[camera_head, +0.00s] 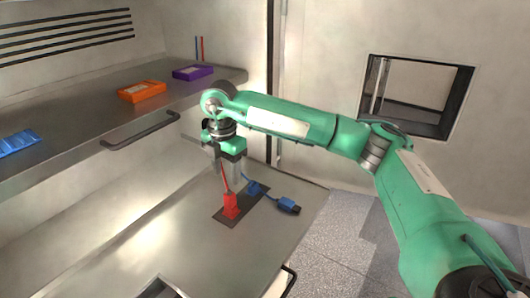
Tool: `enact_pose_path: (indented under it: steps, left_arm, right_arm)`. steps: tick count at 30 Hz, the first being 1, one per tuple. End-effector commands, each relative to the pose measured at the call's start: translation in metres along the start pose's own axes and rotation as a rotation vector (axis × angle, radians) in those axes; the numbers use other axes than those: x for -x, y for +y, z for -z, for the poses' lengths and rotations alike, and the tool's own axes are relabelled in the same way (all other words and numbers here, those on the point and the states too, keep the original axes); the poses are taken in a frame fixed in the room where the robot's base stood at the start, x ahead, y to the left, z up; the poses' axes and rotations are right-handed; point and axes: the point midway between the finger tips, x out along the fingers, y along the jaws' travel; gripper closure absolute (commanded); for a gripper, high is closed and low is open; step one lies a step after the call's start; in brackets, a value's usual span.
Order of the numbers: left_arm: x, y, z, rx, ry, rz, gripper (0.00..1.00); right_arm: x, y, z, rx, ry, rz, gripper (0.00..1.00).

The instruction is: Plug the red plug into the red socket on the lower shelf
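A red block-shaped piece (231,206) stands upright on a dark plate (228,219) on the lower shelf (165,240). A thin red cable rises from it towards my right gripper. I cannot tell the red plug and red socket apart here. My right gripper (227,172) points down just above and behind the red piece. Its grey fingers look spread apart, with the red cable showing between them, and nothing is clearly clamped. My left gripper is out of view.
A blue connector (289,206) lies right of the dark plate, its cable leading to a blue piece (254,188) on the plate. The upper shelf (75,118) holds an orange box (142,92), a purple box (193,73) and a blue box (17,143). Its handle (140,130) juts out.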

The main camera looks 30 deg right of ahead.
Motion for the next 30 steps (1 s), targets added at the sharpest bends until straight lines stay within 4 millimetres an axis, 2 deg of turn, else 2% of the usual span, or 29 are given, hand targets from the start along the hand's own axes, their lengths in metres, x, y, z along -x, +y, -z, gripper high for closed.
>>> enact_pose_path:
  steps: [12, 18, 24, 30]
  left_arm:
    - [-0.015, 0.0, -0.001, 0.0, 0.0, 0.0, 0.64]
    - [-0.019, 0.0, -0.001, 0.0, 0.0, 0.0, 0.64]
    - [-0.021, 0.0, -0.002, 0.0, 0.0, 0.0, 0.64]
    - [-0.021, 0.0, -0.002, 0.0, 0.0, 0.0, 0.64]
  right_arm:
    - [0.051, -0.067, -0.004, -0.201, 0.01, -0.002, 0.51]
    - [0.069, -0.097, -0.005, -0.281, 0.001, -0.003, 0.51]
    - [0.079, -0.115, -0.006, -0.329, -0.008, -0.003, 0.51]
    - [0.082, -0.119, -0.006, -0.342, -0.011, -0.003, 0.51]
